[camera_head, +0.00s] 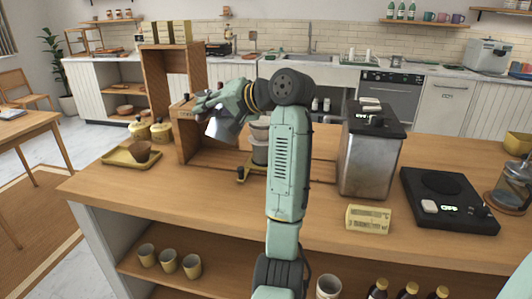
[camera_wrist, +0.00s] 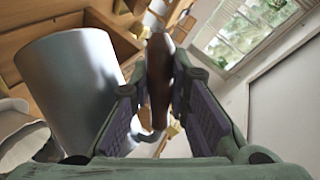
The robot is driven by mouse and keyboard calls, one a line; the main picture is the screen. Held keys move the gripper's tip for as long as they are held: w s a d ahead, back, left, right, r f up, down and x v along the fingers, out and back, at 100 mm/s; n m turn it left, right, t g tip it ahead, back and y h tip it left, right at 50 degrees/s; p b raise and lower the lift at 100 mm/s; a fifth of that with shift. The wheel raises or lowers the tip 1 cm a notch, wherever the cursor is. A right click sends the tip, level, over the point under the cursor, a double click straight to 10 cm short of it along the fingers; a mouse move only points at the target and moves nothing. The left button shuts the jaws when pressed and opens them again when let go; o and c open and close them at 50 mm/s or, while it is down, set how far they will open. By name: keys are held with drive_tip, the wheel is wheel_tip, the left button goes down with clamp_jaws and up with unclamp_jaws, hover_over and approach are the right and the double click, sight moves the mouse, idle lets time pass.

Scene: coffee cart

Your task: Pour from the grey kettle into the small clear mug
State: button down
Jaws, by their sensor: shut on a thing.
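My gripper (camera_head: 207,103) is raised over the left part of the counter, beside the wooden stand. It is shut on the brown handle (camera_wrist: 158,80) of the grey kettle (camera_wrist: 72,80). In the head view the kettle (camera_head: 222,128) hangs tilted below the gripper, partly hidden by it and my arm. In the wrist view its smooth grey body fills the left side, beside the fingers. I cannot make out the small clear mug with certainty; a clear glass vessel (camera_head: 516,178) stands at the right edge of the head view. No flow of liquid is visible.
A wooden stand (camera_head: 187,140) is close behind the kettle. Stacked grey vessels (camera_head: 260,150) stand partly behind my arm. A yellow tray (camera_head: 118,157) with a brown cup lies left. A metal machine (camera_head: 370,160) and black scale (camera_head: 448,205) stand right. The front left counter is clear.

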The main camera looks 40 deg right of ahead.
wheel_tip(320, 180, down, 11)
drive_tip(key=n+h+b, duration=0.2)
drive_tip(key=n+b, duration=0.2)
drive_tip(key=b, duration=0.6)
drive_tip(key=shift+a+r+t+h, duration=0.2)
drive_tip(key=shift+t+h, duration=0.1)
drive_tip(key=shift+h, duration=0.1)
idle(0.4)
drive_tip(key=shift+s+r, duration=0.1)
drive_tip(key=shift+r, duration=0.05)
wheel_tip(320, 180, up, 5)
drive_tip(key=p, duration=0.4)
idle(0.4)
